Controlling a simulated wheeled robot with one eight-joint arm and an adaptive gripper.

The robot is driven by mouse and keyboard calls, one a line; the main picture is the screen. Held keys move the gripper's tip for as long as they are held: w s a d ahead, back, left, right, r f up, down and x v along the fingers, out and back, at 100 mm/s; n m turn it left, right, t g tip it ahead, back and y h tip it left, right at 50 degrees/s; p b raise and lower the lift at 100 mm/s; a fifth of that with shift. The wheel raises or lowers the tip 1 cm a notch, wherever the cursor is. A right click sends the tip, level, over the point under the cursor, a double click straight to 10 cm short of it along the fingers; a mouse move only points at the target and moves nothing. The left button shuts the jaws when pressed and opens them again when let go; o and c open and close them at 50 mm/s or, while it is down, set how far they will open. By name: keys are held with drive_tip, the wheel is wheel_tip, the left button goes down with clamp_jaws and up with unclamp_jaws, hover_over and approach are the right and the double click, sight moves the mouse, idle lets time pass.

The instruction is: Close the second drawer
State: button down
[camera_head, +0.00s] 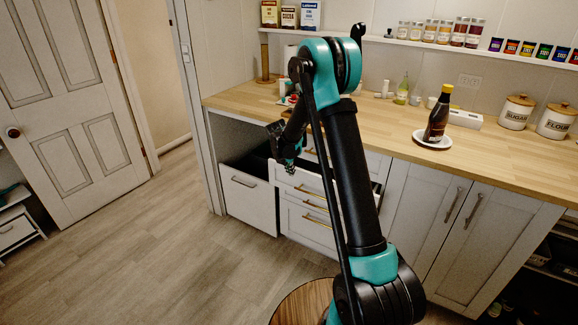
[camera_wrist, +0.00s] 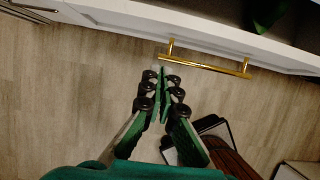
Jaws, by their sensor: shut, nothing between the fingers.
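An open drawer (camera_head: 297,180) with a white front juts out of the cabinet stack below the counter in the head view. Its dark inside shows to the right, behind my arm. In the wrist view, the white drawer front (camera_wrist: 215,36) runs across the top with a gold bar handle (camera_wrist: 207,66). My gripper (camera_wrist: 163,72) is shut and empty, its fingertips just outside the front near the handle's left end. I cannot tell whether they touch it. In the head view my gripper (camera_head: 290,168) is by the drawer's left part.
A white pull-out bin (camera_head: 247,196) stands open left of the drawers. Closed drawers (camera_head: 308,222) lie below the open one. The wooden counter (camera_head: 390,120) above holds a dark bottle (camera_head: 438,115) on a white plate and canisters. The floor (camera_head: 150,240) in front is clear.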

sight(297, 170)
drive_tip(key=w+d+f, duration=0.2)
drive_tip(key=w+f, duration=0.1)
drive_tip(key=shift+d, duration=0.15)
drive_tip(key=shift+w+d, duration=0.4)
drive_tip(key=shift+w, duration=0.2)
